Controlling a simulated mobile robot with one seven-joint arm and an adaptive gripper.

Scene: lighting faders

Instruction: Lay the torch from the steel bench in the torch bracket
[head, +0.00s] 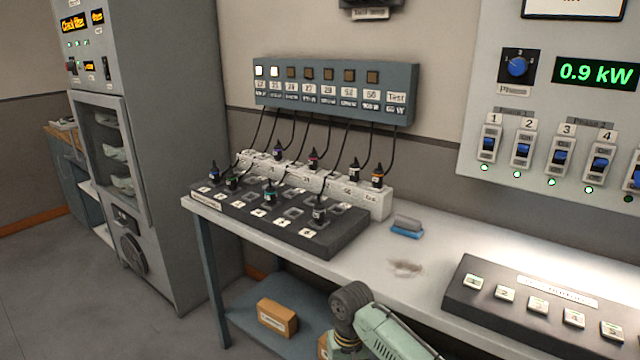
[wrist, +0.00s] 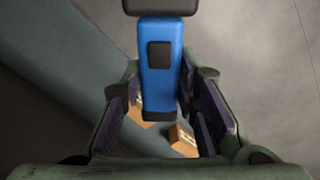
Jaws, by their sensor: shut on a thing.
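The torch (wrist: 158,70) is blue with a black button patch and a dark end at the top of the wrist view. My gripper (wrist: 165,100) is shut on it, with a dark pad on either side of the blue body. The torch is in the air above the floor and the low shelf. In the head view only part of my arm shows at the bottom; the gripper and torch are out of sight there. I cannot make out the torch bracket in either view.
A long pale bench (head: 420,265) carries a dark socket panel (head: 335,245), a blue sponge-like block (head: 407,227) and a button console (head: 480,312). Below is a blue-grey shelf (head: 240,305) with a cardboard box (head: 277,317). A tall grey cabinet (head: 170,150) stands left. Floor at left is clear.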

